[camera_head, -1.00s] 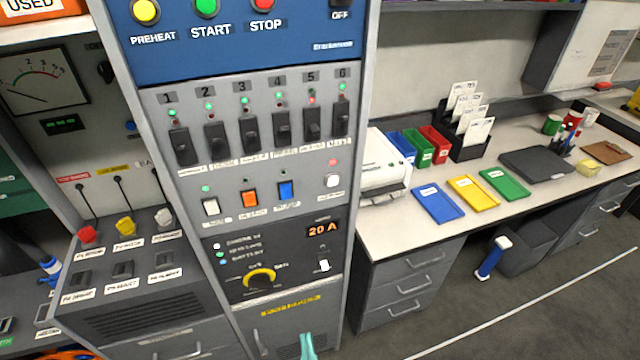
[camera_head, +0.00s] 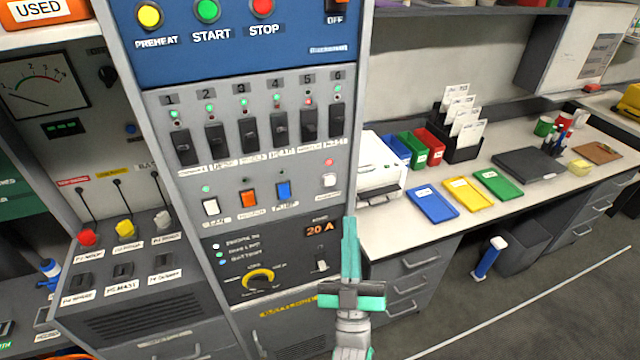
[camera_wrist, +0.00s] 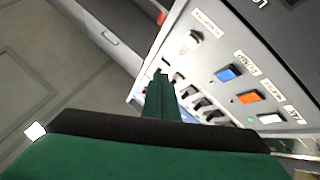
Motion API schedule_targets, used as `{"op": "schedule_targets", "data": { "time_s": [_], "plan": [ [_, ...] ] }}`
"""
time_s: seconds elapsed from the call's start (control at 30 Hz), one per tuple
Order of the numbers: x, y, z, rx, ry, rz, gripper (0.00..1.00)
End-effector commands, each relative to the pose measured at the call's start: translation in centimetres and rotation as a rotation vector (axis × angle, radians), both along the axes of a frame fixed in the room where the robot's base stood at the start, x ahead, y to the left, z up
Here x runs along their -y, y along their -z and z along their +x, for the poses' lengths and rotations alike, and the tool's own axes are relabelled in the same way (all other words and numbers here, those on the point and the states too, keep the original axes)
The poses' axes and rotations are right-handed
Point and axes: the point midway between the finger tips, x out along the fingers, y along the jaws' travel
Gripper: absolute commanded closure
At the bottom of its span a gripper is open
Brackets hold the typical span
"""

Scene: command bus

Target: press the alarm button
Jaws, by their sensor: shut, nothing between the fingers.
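No label reads clearly as alarm. The grey panel (camera_head: 230,228) carries a row with a white switch (camera_head: 211,207), an orange switch (camera_head: 249,199), a blue switch (camera_head: 285,190) and, set apart at the right, a white button (camera_head: 330,181) with a red light above it. In the wrist view this white button (camera_wrist: 188,41) is just beyond the fingertips, beside the blue switch (camera_wrist: 229,74) and orange switch (camera_wrist: 249,97). My gripper (camera_head: 349,222) is shut and empty, its tips below and right of the white button in the head view. It also shows in the wrist view (camera_wrist: 160,78).
Black numbered breakers (camera_head: 249,133) sit above the row. A yellow dial (camera_head: 258,281) and a small toggle (camera_head: 321,265) are below. The counter at right holds a white printer (camera_head: 382,170) and coloured trays (camera_head: 432,204). Open floor (camera_head: 560,290) lies at lower right.

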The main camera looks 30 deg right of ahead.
Motion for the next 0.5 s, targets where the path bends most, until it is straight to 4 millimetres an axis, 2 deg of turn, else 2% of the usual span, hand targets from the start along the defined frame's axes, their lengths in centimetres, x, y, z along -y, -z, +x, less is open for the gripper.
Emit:
{"op": "schedule_targets", "data": {
  "time_s": [0.13,0.5],
  "plan": [
    [0.73,-0.85,0.05,0.013,0.014,-0.015,1.00],
    [0.68,-0.93,0.15,0.014,0.013,-0.017,1.00]
  ]
}}
